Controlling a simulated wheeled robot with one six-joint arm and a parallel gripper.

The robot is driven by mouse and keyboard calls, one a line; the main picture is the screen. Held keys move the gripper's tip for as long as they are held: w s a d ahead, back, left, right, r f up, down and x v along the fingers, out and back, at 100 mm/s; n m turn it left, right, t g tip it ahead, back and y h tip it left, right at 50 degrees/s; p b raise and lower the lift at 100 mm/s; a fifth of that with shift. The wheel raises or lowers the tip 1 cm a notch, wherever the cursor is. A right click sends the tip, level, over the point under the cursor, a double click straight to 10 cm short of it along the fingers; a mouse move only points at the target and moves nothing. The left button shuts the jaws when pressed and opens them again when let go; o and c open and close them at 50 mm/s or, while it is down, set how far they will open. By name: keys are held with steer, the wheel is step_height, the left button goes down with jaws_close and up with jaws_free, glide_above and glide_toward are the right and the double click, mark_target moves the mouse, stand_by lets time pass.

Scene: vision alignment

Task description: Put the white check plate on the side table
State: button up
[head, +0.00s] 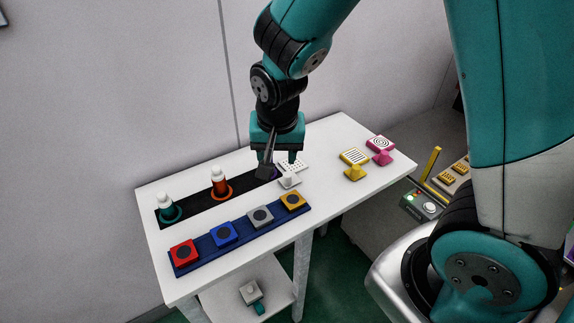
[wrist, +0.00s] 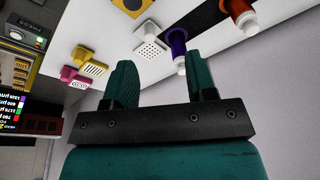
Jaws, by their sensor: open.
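In the wrist view my gripper (wrist: 164,80) shows both teal fingers spread apart. I cannot tell for certain which surface is the side table; a lower white surface (head: 222,303) shows under the table.
A purple bottle (wrist: 178,47) is close to one finger. An orange bottle (head: 219,180) and a teal-based bottle (head: 167,207) stand in the black strip. A blue rack (head: 204,254) holds several coloured blocks. Yellow (head: 354,156) and pink (head: 380,143) plates stand right.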

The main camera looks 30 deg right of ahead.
steer(key=s+a+r+n+g+y, duration=0.1)
steer(key=s+a+r+n, duration=0.3)
steer(key=s, duration=0.5)
steer(key=s+a+r+n+g+y, duration=0.1)
steer(key=s+a+r+n+y, duration=0.2)
steer(key=s+r+n, duration=0.5)
steer(key=shift+s+a+r+n+y, duration=0.4)
steer(key=shift+s+n+y, duration=0.1)
steer(key=shift+s, duration=0.15)
